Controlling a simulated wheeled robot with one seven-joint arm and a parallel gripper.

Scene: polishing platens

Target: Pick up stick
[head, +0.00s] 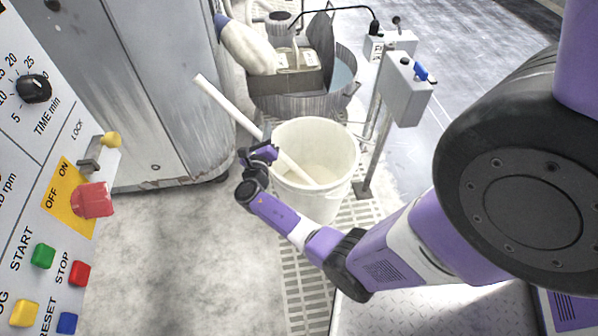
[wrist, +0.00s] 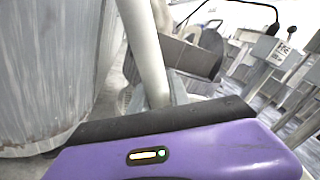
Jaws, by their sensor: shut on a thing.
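A long white stick (head: 226,104) leans at a slant in a white bucket (head: 318,143) in the head view. Its lower end is inside the bucket and its upper end sticks out to the upper left. My gripper (head: 264,143) is shut on the stick near the bucket's left rim. In the wrist view the stick (wrist: 146,50) rises from just behind the purple gripper body. The fingertips are mostly hidden there.
A control panel (head: 60,180) with colored buttons is at the left, beside a grey metal cabinet (head: 165,90). A round basin (head: 300,101) stands behind the bucket. A grey switch box on a post (head: 404,90) is right of it. Floor grating runs below.

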